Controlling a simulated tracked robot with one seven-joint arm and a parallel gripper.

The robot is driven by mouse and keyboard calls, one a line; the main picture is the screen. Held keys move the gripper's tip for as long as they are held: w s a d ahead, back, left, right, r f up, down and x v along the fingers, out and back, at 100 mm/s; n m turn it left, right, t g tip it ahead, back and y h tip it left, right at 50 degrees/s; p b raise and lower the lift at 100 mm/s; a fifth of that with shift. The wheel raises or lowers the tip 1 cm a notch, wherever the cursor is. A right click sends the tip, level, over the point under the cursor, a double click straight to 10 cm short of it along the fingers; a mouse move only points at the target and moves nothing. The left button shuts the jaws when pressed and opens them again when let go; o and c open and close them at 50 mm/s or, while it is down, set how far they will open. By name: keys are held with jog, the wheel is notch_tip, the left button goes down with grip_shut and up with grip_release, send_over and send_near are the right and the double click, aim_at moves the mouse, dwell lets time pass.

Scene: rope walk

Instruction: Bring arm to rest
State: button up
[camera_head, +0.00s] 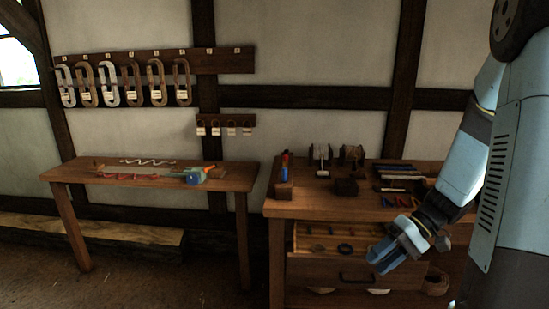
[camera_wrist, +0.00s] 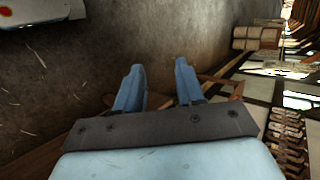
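My arm comes down from the upper right of the head view. My gripper (camera_head: 384,254) hangs at its end, in front of the right-hand workbench (camera_head: 330,206) and its drawers. In the wrist view my gripper (camera_wrist: 160,88) shows two blue fingers standing apart with a gap between them. Nothing is held between them. The fingers appear clear of the bench and drawers, though the exact distance cannot be told.
An open drawer (camera_head: 318,247) with small items juts from the right bench beside my gripper. Tools lie on that bench. A left table (camera_head: 140,178) carries a blue-green tool (camera_head: 196,175). Floor (camera_head: 170,285) at the front left is free.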

jog(key=s+a+r+t+h, duration=0.1)
jog(key=s+r+t+h, duration=0.3)
jog(key=r, duration=0.5)
jog(key=s+a+r+m+t+h, duration=0.1)
jog(key=s+r+t+h, duration=0.2)
jog(key=r, duration=0.7)
jog(key=s+h, duration=0.2)
jog(key=shift+s+t+h, duration=0.25)
jog(key=shift+t+h, duration=0.15)
dwell(5.5)
